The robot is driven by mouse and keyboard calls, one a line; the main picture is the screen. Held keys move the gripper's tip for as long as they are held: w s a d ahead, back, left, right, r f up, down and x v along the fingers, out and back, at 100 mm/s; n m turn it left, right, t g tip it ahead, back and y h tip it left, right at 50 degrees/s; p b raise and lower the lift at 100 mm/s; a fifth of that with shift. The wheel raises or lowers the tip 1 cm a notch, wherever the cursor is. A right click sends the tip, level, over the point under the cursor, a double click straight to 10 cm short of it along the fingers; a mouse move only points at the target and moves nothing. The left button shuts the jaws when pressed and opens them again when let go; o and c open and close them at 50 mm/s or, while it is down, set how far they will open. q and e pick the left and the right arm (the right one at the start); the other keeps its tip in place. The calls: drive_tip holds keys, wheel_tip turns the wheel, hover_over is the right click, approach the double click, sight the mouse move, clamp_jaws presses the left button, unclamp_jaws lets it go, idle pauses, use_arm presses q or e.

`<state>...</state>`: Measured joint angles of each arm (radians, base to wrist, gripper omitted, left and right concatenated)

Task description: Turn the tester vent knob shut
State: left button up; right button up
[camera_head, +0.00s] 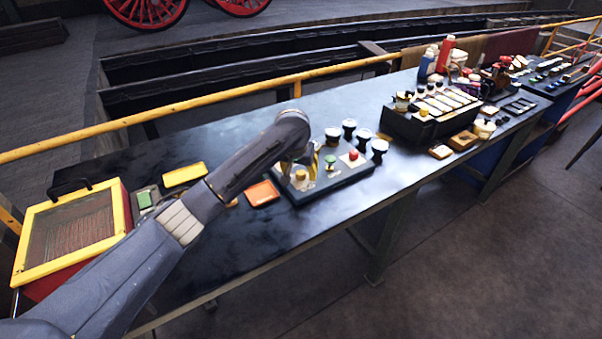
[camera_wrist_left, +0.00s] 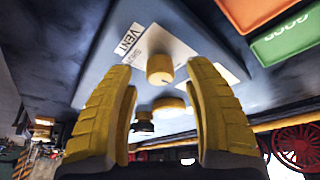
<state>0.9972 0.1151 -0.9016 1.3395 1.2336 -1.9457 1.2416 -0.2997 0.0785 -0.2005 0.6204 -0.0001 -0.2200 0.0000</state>
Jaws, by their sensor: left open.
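The tester (camera_head: 340,182) is a dark flat box on the bench with a pale panel and several knobs and buttons on top. In the left wrist view its panel carries a VENT label (camera_wrist_left: 130,42), with a yellow knob (camera_wrist_left: 160,68) beside it. Another yellow knob or part (camera_wrist_left: 168,105) shows farther on. My left gripper (camera_head: 308,163) is over the tester's left part. In the left wrist view its yellow fingers (camera_wrist_left: 163,78) are open, with the knob in the gap between their tips. I cannot tell whether they touch it. My right gripper is in neither view.
Left of the tester lie an orange tray (camera_head: 262,193), a yellow tray (camera_head: 184,175) and a yellow-framed box (camera_head: 120,205). Black-topped round parts (camera_head: 349,127) stand behind the tester. A dark rack (camera_head: 432,118) stands to the right. The bench front is clear.

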use_arm(q)
drive_tip(key=shift+w+f, duration=0.25)
drive_tip(key=shift+f, duration=0.4)
clamp_jaws()
